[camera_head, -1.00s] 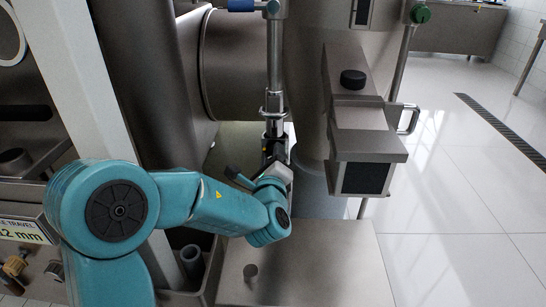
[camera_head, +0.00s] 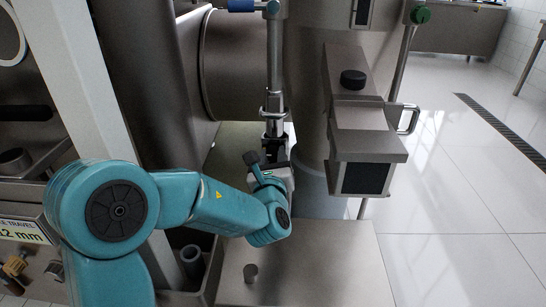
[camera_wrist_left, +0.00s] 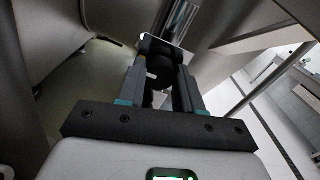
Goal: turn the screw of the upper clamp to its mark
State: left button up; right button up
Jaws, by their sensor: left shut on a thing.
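My left gripper (camera_head: 275,146) reaches in from the left, up to the foot of a vertical steel pipe (camera_head: 275,65) with a metal fitting (camera_head: 272,104). In the left wrist view my left gripper (camera_wrist_left: 165,58) has its two dark fingers closed on a dark part (camera_wrist_left: 164,72), which I take for the clamp's screw. The fingers and wrist hide most of the screw in the head view. The clamp and the mark cannot be made out clearly in either view. My right gripper is not in view.
A wide steel column (camera_head: 306,110) stands just behind and right of the pipe. A steel box (camera_head: 368,150) with a black knob (camera_head: 353,79) juts out at right. A pale slanted post (camera_head: 85,90) stands left. A flat steel plate (camera_head: 330,265) lies below, bare around a small peg (camera_head: 250,272).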

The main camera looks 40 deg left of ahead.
pick_arm(q)
jog(key=shift+r, duration=0.2)
jog(key=o, duration=1)
jog(key=shift+a+f, duration=0.1)
jog(key=shift+o, duration=0.2)
jog(key=shift+d, duration=0.2)
